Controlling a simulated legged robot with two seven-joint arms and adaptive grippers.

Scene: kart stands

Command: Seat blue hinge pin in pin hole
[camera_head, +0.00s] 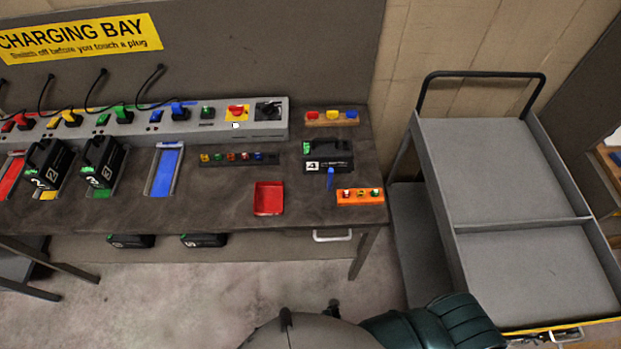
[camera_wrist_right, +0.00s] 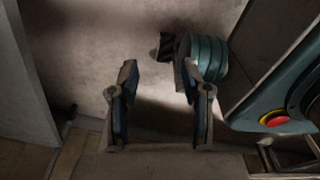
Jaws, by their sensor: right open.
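The blue hinge pin (camera_head: 330,180) is a small blue piece near the right end of the bench, just in front of the black battery marked 4 (camera_head: 328,157). It looks upright, but it is too small to tell what it rests on. I cannot make out a pin hole. My left gripper is in neither view.
The grey bench (camera_head: 225,205) holds a red tray (camera_head: 268,199), an orange block with knobs (camera_head: 360,196), a dark strip of coloured knobs (camera_head: 238,159) and a charger row (camera_head: 145,125). The two-part grey cart (camera_head: 500,170) stands to the right.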

